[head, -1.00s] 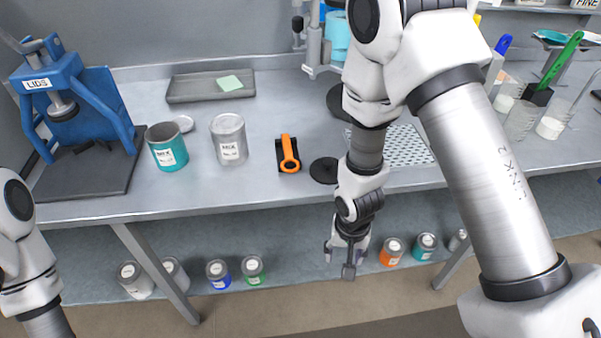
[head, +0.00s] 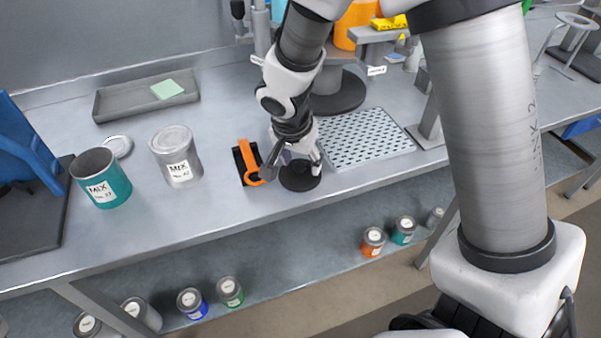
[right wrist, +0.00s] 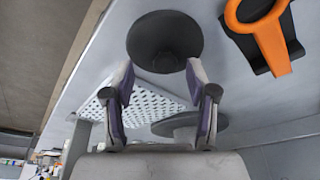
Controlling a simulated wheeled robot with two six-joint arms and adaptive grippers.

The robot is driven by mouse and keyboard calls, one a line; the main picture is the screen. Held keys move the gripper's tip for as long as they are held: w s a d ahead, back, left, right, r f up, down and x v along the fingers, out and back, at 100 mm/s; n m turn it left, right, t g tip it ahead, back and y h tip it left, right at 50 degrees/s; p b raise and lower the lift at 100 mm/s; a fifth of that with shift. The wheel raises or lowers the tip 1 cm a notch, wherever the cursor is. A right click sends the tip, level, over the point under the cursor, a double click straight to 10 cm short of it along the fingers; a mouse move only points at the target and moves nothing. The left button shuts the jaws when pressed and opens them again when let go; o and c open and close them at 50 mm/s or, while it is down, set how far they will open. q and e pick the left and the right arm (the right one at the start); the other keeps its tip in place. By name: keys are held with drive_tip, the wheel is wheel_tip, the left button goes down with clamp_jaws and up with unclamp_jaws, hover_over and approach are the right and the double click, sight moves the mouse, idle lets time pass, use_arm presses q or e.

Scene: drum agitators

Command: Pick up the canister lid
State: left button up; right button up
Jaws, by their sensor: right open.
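A loose round grey lid (head: 118,146) lies flat on the bench behind the open teal MIX can (head: 102,178). A grey MIX can (head: 176,156) stands to the right with its top covered. My right gripper (head: 293,168) is well to the right of the loose lid, pointing down over a black round disc (head: 299,178). The right wrist view shows the open, empty fingers (right wrist: 160,92) and the disc (right wrist: 165,38) beyond them, with a darker raised middle. I cannot tell whether the fingers touch it. My left gripper is out of view.
An orange-handled tool (head: 246,162) lies close left of the right gripper. A perforated plate (head: 365,138) is to its right. A grey tray (head: 125,101) lies at the back left. A blue press (head: 25,155) stands at the left edge. Small cans stand on the lower shelf.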

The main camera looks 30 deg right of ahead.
drive_tip(key=shift+w+d+f, duration=0.15)
drive_tip(key=shift+w+f, duration=0.55)
drive_tip(key=shift+f, duration=0.35)
drive_tip(key=shift+s+r, duration=0.25)
drive_tip(key=shift+s, duration=0.05)
drive_tip(key=shift+c, duration=1)
drive_tip(key=shift+s+r, duration=0.1)
drive_tip(key=shift+s, duration=0.05)
drive_tip(key=c, duration=0.6)
drive_tip(key=shift+c, duration=1.4)
